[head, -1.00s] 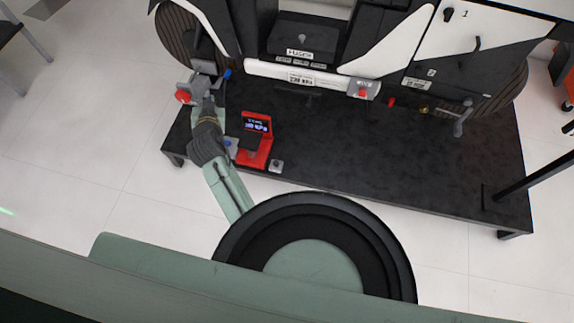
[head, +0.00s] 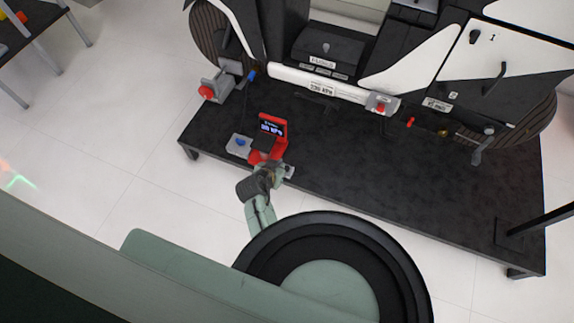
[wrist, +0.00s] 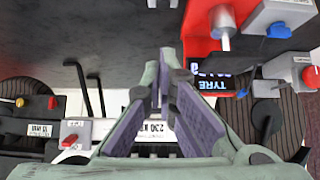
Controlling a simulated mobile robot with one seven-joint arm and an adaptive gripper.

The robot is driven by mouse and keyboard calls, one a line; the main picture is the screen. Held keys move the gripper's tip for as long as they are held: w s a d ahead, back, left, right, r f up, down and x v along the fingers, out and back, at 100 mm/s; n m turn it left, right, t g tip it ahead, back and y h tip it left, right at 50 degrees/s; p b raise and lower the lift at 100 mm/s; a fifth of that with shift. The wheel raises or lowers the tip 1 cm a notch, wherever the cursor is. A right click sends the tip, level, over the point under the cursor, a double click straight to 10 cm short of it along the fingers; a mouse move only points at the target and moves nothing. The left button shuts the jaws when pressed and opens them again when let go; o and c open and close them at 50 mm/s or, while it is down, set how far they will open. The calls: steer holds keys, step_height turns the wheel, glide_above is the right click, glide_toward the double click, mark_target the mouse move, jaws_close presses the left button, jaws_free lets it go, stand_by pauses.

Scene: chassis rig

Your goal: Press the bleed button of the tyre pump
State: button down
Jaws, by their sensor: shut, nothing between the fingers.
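The red tyre pump (head: 262,156) stands on the black bench, with a lit screen (head: 272,128) at its back. It also shows at the upper right of the wrist view (wrist: 198,38), with a grey post-like part. A grey block with a blue button (head: 240,142) sits left of the pump; in the wrist view the blue button (wrist: 279,30) is at the top right. A small grey block (head: 289,171) is partly hidden by my gripper. No readable label marks the bleed button. My gripper (head: 275,170) is shut and empty, over the bench's front edge beside the pump; its fingertips (wrist: 165,60) meet in the wrist view.
A grey bracket with a red knob (head: 206,91) stands at the bench's left end. A white tube with a pressure label (head: 322,87) and a red-buttoned block (head: 381,104) lie behind the pump.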

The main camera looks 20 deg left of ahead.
glide_above(287, 169)
step_height(287, 169, down, 7)
steer(key=shift+f, duration=0.1)
steer(key=shift+s+f, duration=0.2)
steer(key=shift+f, duration=1.55)
